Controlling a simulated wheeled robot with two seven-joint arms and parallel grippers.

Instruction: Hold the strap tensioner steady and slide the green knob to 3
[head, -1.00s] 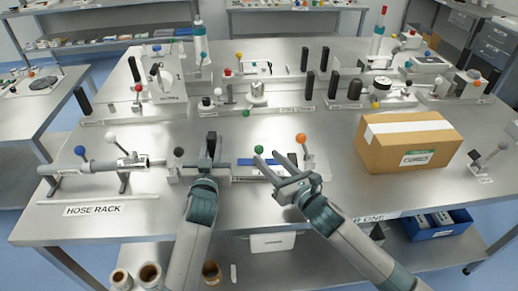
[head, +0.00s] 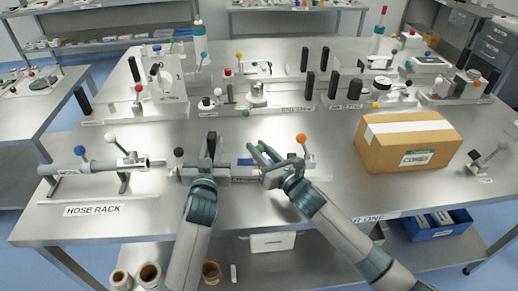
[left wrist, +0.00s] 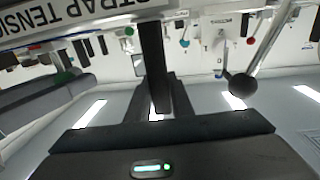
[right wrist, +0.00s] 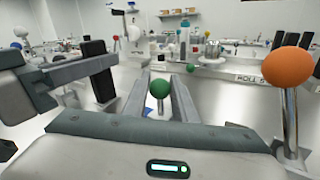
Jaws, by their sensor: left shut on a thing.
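The strap tensioner (head: 243,171) is a low metal device at the front middle of the table, with a blue strip along it. My left gripper (head: 211,158) is shut on its upright black post (head: 211,143); the post (left wrist: 155,65) also shows between the fingers in the left wrist view. The green knob (head: 262,147) stands on a thin stem. My right gripper (head: 262,157) is open, with its fingers around the knob; in the right wrist view the green knob (right wrist: 160,89) sits between the two fingers with gaps beside it. The scale numbers are not readable.
An orange knob (head: 301,138) on a metal stem stands close right of my right gripper; it is large in the right wrist view (right wrist: 288,67). A hose rack (head: 95,166) lies left, a cardboard box (head: 405,144) right. A dark ball knob (head: 179,152) stands beside my left gripper.

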